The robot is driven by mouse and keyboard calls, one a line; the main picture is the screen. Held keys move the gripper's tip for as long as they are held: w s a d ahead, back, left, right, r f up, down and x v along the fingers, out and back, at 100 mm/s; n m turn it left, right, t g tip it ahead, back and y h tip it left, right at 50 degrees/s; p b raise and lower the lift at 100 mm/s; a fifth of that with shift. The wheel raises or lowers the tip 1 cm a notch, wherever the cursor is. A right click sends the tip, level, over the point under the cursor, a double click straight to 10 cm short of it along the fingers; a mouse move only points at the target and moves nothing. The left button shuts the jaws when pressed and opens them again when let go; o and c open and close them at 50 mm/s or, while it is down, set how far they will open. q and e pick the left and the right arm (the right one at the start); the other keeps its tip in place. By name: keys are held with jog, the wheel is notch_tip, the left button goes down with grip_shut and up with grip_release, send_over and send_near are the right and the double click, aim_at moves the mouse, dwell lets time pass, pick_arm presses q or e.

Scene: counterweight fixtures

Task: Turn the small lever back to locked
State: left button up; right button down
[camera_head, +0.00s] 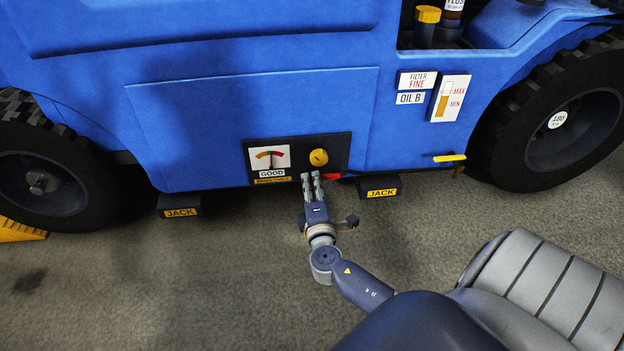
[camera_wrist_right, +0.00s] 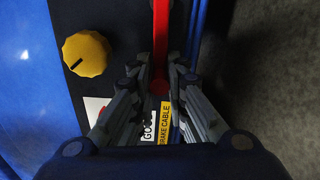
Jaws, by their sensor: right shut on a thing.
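The small red lever (camera_head: 333,176) lies about level along the lower edge of a black panel (camera_head: 340,145) on the blue vehicle. Its free length points right from my right gripper (camera_head: 311,177). In the right wrist view the red lever (camera_wrist_right: 161,35) runs up between the fingers, with a round red end (camera_wrist_right: 159,88) below. My right gripper (camera_wrist_right: 158,72) is shut on the lever near that round end; the fingers hide part of it. My left gripper is out of view.
The panel bears a yellow knob (camera_head: 318,157), a gauge (camera_head: 269,158) and a "BRAKE CABLE" label (camera_wrist_right: 165,122). Black JACK blocks (camera_head: 381,187) (camera_head: 180,206) sit along the vehicle's lower edge. A yellow bar (camera_head: 450,158) is further right. The floor in front is clear.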

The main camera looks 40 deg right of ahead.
jog(key=shift+w+a+r, duration=0.1)
jog(key=shift+w+r, duration=0.05)
jog(key=shift+r, duration=0.25)
jog(key=c, duration=1.6)
grip_release()
jog(key=shift+c, duration=0.2)
jog(key=shift+o, duration=0.4)
jog(key=shift+f, duration=0.2)
